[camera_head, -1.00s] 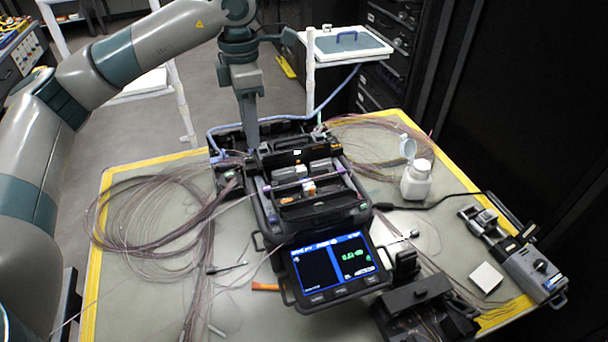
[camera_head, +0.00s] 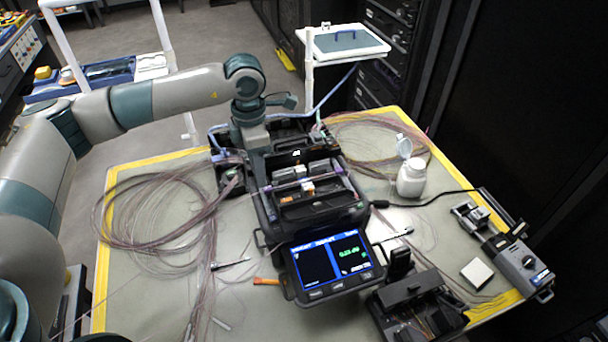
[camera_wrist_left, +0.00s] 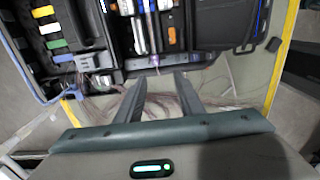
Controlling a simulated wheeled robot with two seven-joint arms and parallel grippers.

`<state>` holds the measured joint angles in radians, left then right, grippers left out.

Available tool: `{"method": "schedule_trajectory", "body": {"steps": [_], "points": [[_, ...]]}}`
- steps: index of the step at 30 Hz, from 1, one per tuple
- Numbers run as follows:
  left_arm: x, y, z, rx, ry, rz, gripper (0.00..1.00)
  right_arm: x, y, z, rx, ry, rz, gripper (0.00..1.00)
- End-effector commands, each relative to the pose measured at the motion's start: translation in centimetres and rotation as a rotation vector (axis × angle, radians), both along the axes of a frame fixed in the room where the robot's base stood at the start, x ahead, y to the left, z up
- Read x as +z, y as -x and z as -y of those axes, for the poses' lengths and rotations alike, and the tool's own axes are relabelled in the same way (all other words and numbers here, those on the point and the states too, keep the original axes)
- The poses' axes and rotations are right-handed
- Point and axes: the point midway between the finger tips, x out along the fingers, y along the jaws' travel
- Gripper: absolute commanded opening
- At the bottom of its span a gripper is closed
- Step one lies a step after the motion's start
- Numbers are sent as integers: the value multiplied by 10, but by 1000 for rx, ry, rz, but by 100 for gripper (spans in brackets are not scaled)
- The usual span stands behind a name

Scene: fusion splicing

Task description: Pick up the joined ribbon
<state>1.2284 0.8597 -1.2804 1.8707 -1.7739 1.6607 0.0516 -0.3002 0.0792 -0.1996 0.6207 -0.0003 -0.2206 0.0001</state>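The joined ribbon (camera_head: 307,182) is a thin purplish strip lying across the open fusion splicer (camera_head: 325,215) on the table. It also shows in the wrist view as a narrow purple strip (camera_wrist_left: 152,22) running away from the fingers. My left gripper (camera_head: 263,181) points down at the left side of the splicer, near the ribbon's left end. Whether the fingertips touch the splicer or ribbon is unclear. My right gripper is not in view.
The splicer's screen (camera_head: 333,265) faces front. Loose fibre coils (camera_head: 150,215) lie left and behind. A white bottle (camera_head: 411,180), a grey tool (camera_head: 520,265) and a black holder (camera_head: 415,305) stand to the right. A case with coloured parts (camera_wrist_left: 60,45) shows in the wrist view.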

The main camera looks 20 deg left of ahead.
Motion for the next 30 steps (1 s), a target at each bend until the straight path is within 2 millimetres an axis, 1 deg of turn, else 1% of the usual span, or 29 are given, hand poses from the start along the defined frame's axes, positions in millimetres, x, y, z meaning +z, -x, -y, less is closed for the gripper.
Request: {"method": "schedule_trajectory", "body": {"steps": [1, 5, 14, 20, 26, 30], "points": [[-3, 0, 0, 1, -1, -2, 34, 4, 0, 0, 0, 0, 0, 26], [-11, 0, 0, 0, 0, 0, 34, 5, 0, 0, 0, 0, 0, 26], [-12, 0, 0, 0, 0, 1, 34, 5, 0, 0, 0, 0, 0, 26], [-16, -2, 0, 0, -1, -2, 34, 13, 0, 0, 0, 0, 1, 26], [-34, -8, 2, 0, -1, -2, 34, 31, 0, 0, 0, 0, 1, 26], [-51, -10, 2, 2, -2, -3, 34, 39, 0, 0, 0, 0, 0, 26]]}}
